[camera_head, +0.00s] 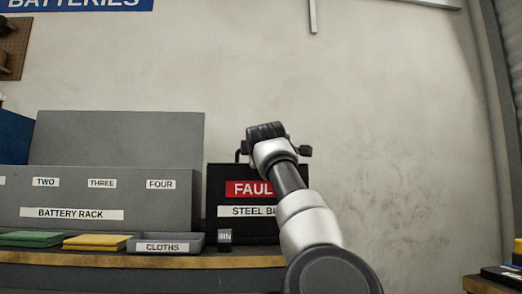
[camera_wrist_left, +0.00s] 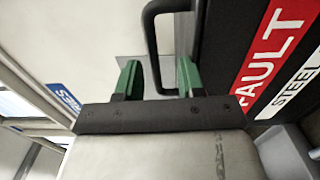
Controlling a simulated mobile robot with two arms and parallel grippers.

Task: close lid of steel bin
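The steel bin (camera_head: 218,195) is a black box on the bench, with a red FAULT label and a white label below. It also shows at the right of the left wrist view (camera_wrist_left: 220,45). A black loop handle (camera_wrist_left: 152,45) stands up at its top. My left gripper (camera_head: 266,131) is above the bin in the head view, its fingers hidden there. In the left wrist view its green fingers (camera_wrist_left: 158,80) are apart, with part of the handle between them; contact cannot be told. The lid's angle cannot be made out. My right gripper is not in view.
A grey battery rack (camera_head: 120,197) stands just left of the bin. In front are a grey CLOTHS tray (camera_head: 194,240), a small dark block marked BIN (camera_head: 224,237), and yellow (camera_head: 97,242) and green (camera_head: 32,239) flat items. The wall right of the bin is bare.

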